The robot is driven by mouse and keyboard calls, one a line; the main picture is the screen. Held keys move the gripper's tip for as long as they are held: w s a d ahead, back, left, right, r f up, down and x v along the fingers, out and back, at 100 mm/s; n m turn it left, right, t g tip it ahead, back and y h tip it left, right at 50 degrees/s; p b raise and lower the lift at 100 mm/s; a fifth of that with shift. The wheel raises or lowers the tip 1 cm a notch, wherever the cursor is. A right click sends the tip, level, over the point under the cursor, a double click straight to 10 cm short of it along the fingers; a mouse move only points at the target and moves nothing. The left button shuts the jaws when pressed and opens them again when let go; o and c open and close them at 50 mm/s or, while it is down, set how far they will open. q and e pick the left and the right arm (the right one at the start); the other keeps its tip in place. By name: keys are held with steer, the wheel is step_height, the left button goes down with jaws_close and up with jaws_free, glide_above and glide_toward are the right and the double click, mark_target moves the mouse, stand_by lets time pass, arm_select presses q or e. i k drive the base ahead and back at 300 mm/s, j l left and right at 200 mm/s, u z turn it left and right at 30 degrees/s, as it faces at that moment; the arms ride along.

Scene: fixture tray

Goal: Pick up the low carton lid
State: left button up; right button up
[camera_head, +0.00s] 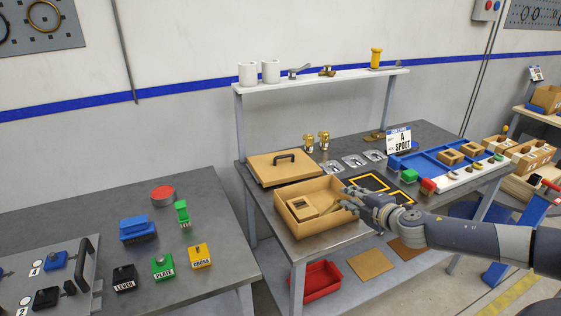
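The low carton lid (268,170) is tan cardboard with a black handle (285,157) on top. It lies at the back left of the worktable, behind the open carton (297,229). The carton holds tan inserts. My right gripper (347,199) reaches in from the right to the carton's right edge, to the right of and nearer than the lid. Its fingers look spread apart with nothing between them; whether they touch the carton is unclear. My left gripper is not in view.
A shelf (318,81) with white cups runs above. A blue tray (427,161) lies to the right. A gap separates the left table (215,225) from the worktable.

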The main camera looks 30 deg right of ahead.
mark_target(279, 167)
steer(key=i+l, duration=0.15)
steer(key=i, duration=0.5)
steer(key=i+l, duration=0.15)
steer(key=i, duration=0.5)
